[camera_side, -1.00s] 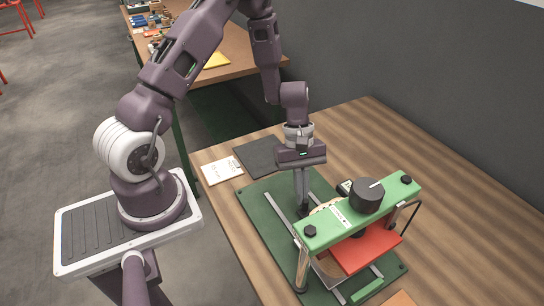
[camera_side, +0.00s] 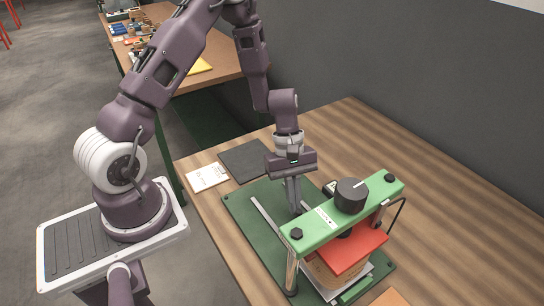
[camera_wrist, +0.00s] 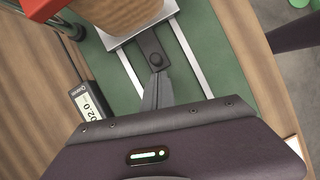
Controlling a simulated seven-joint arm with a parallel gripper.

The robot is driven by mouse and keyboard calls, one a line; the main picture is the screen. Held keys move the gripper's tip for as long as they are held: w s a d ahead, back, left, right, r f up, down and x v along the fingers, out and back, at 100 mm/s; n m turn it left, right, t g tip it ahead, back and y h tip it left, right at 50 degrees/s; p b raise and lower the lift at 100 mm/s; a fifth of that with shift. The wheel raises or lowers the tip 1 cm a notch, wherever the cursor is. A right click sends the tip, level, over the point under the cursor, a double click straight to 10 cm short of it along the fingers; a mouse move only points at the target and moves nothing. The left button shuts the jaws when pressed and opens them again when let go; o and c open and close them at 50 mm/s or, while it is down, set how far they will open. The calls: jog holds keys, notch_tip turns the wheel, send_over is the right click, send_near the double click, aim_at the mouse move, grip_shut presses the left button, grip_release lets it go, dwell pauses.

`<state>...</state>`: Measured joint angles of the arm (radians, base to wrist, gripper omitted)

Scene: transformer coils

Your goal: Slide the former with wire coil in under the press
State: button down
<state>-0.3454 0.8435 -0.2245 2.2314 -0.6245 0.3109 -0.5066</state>
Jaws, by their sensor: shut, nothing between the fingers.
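The former with wire coil (camera_side: 340,274) is tan and sits upright under the press's red plate (camera_side: 350,250) in the side view. In the wrist view the former (camera_wrist: 128,15) stands on a pale sled plate (camera_wrist: 161,18) between two metal rails. A black tab with a round knob (camera_wrist: 156,60) sticks out of the sled towards me. My gripper (camera_side: 294,208) points down behind the green crossbar. In the wrist view my gripper (camera_wrist: 157,75) is shut and empty, its tips at the knob; I cannot tell whether they touch.
The press has a green crossbar (camera_side: 326,225) with a black top knob (camera_side: 351,195) on metal posts. A small digital display (camera_wrist: 89,99) stands beside the rails. A dark mat (camera_side: 246,159) and a white card (camera_side: 206,177) lie at the left.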

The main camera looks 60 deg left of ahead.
jog(key=a, duration=0.1)
jog(key=w+a, duration=0.1)
jog(key=a+r, duration=0.1)
jog(key=shift+w+a+r, duration=0.1)
jog(key=shift+w+a, duration=0.1)
jog(key=shift+a, duration=0.1)
notch_tip(320, 180, up, 14)
jog(key=s+a+m+t+y, duration=0.1)
jog(key=m, duration=0.2)
jog(key=s+d+r+m+t+y, duration=0.1)
jog(key=s+r+m+t, duration=0.2)
jog(key=s+r+m, duration=0.3)
jog(key=s+d+r+m+t+y, duration=0.2)
jog(key=s+r+m, duration=0.4)
jog(key=s, duration=0.5)
jog(key=shift+s+r+t, duration=0.25)
jog(key=shift+r+t, duration=0.15)
jog(key=shift+r, duration=0.1)
